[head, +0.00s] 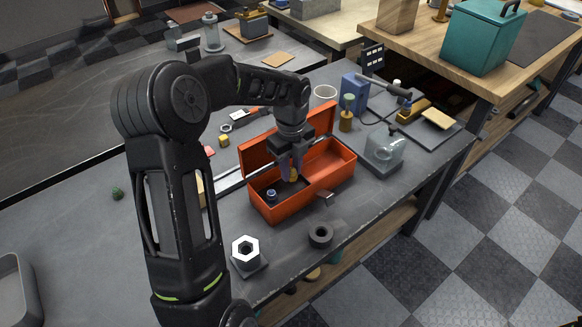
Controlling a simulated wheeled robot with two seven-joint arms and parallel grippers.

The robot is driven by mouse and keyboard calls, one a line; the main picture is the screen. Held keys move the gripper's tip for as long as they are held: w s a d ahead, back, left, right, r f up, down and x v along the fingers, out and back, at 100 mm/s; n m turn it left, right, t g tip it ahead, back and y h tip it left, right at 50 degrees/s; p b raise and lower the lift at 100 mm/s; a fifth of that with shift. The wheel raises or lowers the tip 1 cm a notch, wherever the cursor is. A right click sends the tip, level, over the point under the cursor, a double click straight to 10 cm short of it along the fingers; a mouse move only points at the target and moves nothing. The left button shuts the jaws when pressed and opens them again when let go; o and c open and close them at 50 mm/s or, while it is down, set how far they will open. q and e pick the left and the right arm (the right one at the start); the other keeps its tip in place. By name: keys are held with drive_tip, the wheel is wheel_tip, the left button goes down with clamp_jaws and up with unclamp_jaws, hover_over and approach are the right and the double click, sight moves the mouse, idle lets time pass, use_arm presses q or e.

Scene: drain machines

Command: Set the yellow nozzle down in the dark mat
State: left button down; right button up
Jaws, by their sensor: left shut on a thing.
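My left gripper (291,172) reaches down into the open orange toolbox (318,192) in the middle of the bench. Its fingers are shut on the small yellow nozzle (294,175), of which only a little shows between and beside the fingertips. The nozzle is over or in the box; I cannot tell whether it touches the bottom. A dark flat mat (437,148) lies at the right of the bench, with yellow pieces on it. My right gripper is not in view.
A small dark fitting with a blue top (271,195) stands in the box's left part. A blue device (354,95) stands behind.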

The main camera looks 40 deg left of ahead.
sight(291, 188)
use_arm(q)
drive_tip(key=shift+f+b, duration=1.1)
drive_tip(key=shift+f, duration=0.55)
drive_tip(key=shift+f, duration=0.55)
drive_tip(key=c, duration=1.1)
unclamp_jaws()
drive_tip(key=shift+c, duration=0.2)
wheel_tip(291, 188, up, 8)
drive_tip(key=shift+f, duration=0.1)
